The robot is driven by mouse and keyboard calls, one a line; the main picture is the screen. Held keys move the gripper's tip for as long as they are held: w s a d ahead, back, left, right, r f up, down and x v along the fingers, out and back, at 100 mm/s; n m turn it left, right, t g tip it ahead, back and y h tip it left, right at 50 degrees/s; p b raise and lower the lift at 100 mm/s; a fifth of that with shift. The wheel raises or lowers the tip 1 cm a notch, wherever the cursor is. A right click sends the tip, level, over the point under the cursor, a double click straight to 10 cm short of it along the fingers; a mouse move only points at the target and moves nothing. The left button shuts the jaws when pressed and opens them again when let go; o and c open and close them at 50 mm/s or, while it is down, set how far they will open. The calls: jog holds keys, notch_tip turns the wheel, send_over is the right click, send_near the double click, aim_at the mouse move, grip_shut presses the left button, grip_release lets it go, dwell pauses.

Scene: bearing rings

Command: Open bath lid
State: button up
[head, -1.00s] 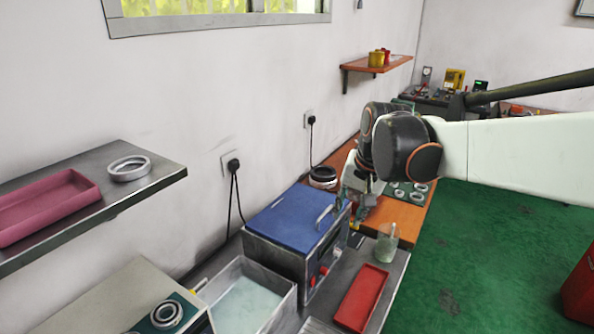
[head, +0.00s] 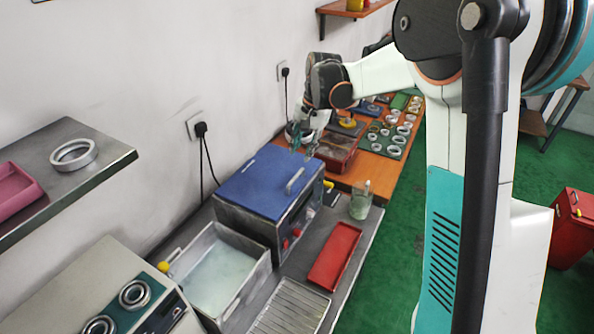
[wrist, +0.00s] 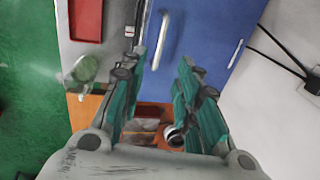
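The bath is a grey box with a flat blue lid (head: 268,182), which lies shut on it. A pale bar handle (head: 295,181) runs along the lid's right side. My gripper (head: 304,150) is just beyond the lid's far edge, fingers pointing down, apart from the handle. In the wrist view my gripper (wrist: 170,64) is open and empty, its teal fingers spread. The blue lid (wrist: 210,38) and handle (wrist: 162,40) show past the fingertips, the handle near the left finger's tip.
An open basin of liquid (head: 262,268) stands left of the bath. A red tray (head: 335,255) and a glass jar (head: 360,204) stand on its right. Behind is an orange bench (head: 376,165) with rings. A shelf (head: 110,160) juts out at left.

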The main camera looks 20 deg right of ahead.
aim_at(296, 176)
jog(key=f, duration=0.3)
jog(key=w+a+f, duration=0.1)
jog(key=f, duration=0.3)
jog(key=f+b, duration=0.1)
jog(key=f, duration=0.2)
jog(key=shift+w+a+f, duration=0.2)
jog(key=shift+w, duration=0.05)
jog(key=shift+c, duration=0.2)
grip_shut()
